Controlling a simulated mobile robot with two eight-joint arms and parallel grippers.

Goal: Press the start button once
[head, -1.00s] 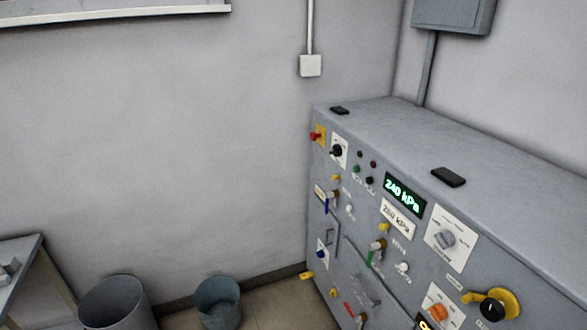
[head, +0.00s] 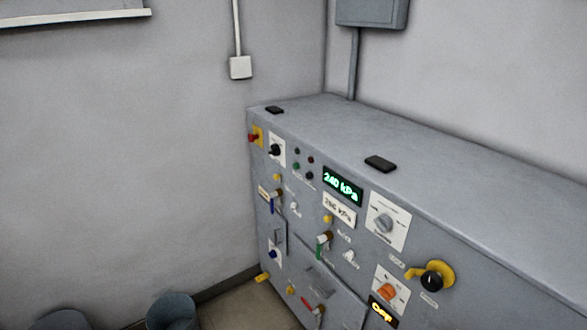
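The grey control cabinet (head: 420,215) stands against the wall at the right in the head view. Near the upper left of its front is a small green button (head: 296,167) beside a dark button (head: 309,176). Above them are a small dark green lamp (head: 296,151) and a dark red lamp (head: 310,160). Labels there are too small to read, so I cannot confirm which is the start button. A green display (head: 342,186) reads 240 kPa. Neither of my grippers is in view.
A red button on a yellow plate (head: 254,137), a black rotary knob (head: 275,149), a grey selector (head: 383,223), and a yellow-mounted black knob (head: 432,281) are on the front. Bins (head: 171,311) stand on the floor at left. A wall box (head: 371,12) hangs above.

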